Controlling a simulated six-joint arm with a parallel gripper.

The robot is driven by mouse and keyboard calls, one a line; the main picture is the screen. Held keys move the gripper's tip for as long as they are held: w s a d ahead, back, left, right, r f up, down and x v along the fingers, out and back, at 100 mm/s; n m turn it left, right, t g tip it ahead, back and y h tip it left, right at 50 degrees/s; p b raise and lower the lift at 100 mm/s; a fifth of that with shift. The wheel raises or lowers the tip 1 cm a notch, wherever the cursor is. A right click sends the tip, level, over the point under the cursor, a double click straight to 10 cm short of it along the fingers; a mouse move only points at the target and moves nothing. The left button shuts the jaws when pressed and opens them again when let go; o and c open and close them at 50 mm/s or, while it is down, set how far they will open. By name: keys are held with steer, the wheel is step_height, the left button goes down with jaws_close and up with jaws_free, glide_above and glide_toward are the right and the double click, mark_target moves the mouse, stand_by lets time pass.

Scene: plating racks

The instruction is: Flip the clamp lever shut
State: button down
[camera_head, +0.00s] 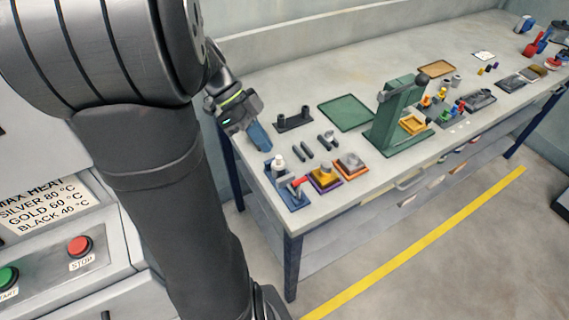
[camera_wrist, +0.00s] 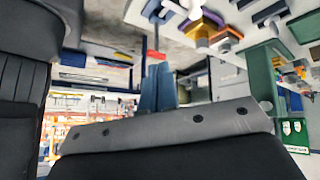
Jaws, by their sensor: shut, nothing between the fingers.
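The clamp (camera_head: 292,199) stands on a blue base at the near left corner of the bench. Its lever has a red grip (camera_head: 300,182) that sticks out to the right at a slant; whether it is open or closed is too small to tell. My gripper (camera_head: 265,147) has blue fingers, shut and empty, pointing down behind and above the clamp. In the wrist view, the fingers (camera_wrist: 157,70) are together, and a red part (camera_wrist: 152,56), likely the lever grip, shows just beyond their tips. I cannot tell whether they touch it.
Right of the clamp sit a purple-based block (camera_head: 323,180) and an orange block (camera_head: 351,167). A dark stand with two posts (camera_head: 293,121), a green mat (camera_head: 346,113) and a green press (camera_head: 394,117) stand farther back. The bench's front edge is close to the clamp.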

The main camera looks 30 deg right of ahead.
steer(key=a+r+n+h, duration=0.3)
steer(key=a+n+h, duration=0.1)
steer(key=n, duration=0.5)
steer(key=n+t+h, duration=0.1)
steer(key=n, duration=0.1)
glide_toward(303, 178)
steer(key=shift+x, duration=2.9)
steer(key=shift+w+f, duration=0.15)
steer(key=shift+s, duration=0.3)
